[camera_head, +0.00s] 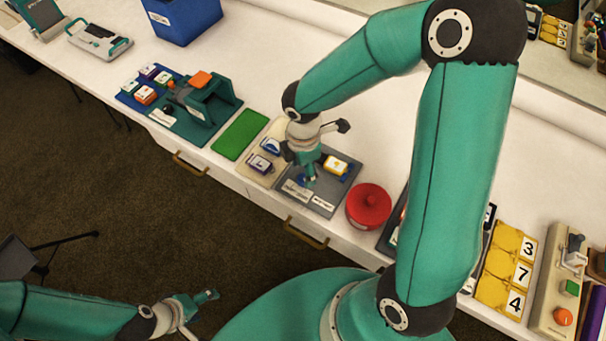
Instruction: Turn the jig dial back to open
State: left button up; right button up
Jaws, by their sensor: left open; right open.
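A dark grey jig board (322,197) lies on the white counter, with white labels along its front. A small blue part (302,181), which looks like the dial, shows on it; its setting is too small to read. A yellow block (336,164) sits at the board's back. My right gripper (308,172) points down over the jig, right beside the blue part and partly covering it. I cannot tell whether they touch. My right gripper is open. My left gripper (207,303) is open and empty, low over the floor, away from the counter.
A red round pot (369,206) stands close right of the jig. A beige board (267,151) with small blocks and a green mat (240,135) lie to the left. Yellow number tiles (505,265) lie at right. My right arm hides part of the counter.

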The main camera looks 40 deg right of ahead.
aim_at(303, 177)
jog(key=shift+f, duration=1.65)
grip_shut()
